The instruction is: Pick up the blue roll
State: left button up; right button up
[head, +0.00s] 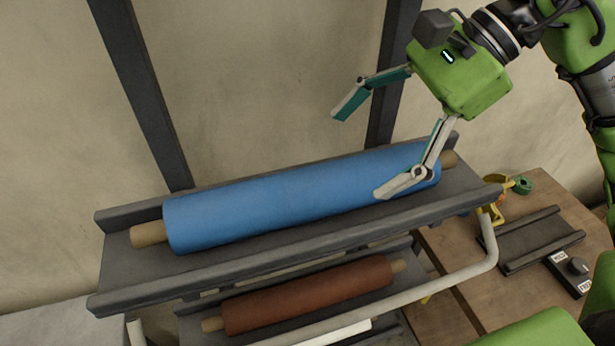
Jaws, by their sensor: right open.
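The blue roll (290,196) lies on the top shelf of a dark grey rack (245,262). Its tan core sticks out at both ends. My right gripper (362,154) is open and empty, above the right part of the roll. One finger is higher up against the wall background. The other finger overlaps the roll's right end in the picture; I cannot tell whether it touches. The left gripper is not in the head view.
A brown roll (308,293) lies on the shelf below, with a white roll (335,333) partly visible under it. A pale bent rail (450,281) runs along the front right. A wooden table (447,262) on the right holds a dark tray (538,240), a yellow and green tool (492,207) and a small control box (570,272).

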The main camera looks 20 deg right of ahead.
aim_at(329, 171)
jog(key=x, duration=0.3)
jog(key=shift+s+a+f+p, duration=0.15)
jog(key=shift+a+p, duration=0.15)
jog(key=shift+p, duration=0.1)
jog(key=shift+a+f, duration=0.1)
jog(key=shift+f, duration=0.1)
jog(key=p+x, duration=0.1)
jog(key=x, duration=0.1)
jog(key=p+x, duration=0.1)
jog(key=x, duration=0.1)
jog(key=shift+s+a+p, duration=0.1)
jog(key=shift+a+p, duration=0.15)
jog(key=shift+p, duration=0.1)
jog(key=shift+a+f, duration=0.25)
jog(key=shift+f, duration=0.1)
jog(key=shift+c, duration=0.7)
jog(key=c, duration=1.9)
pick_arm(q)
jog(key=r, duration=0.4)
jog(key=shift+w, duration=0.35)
pick_arm(e)
jog(key=shift+w+r, duration=0.25)
jog(key=shift+w, duration=0.05)
jog(key=shift+c, duration=0.7)
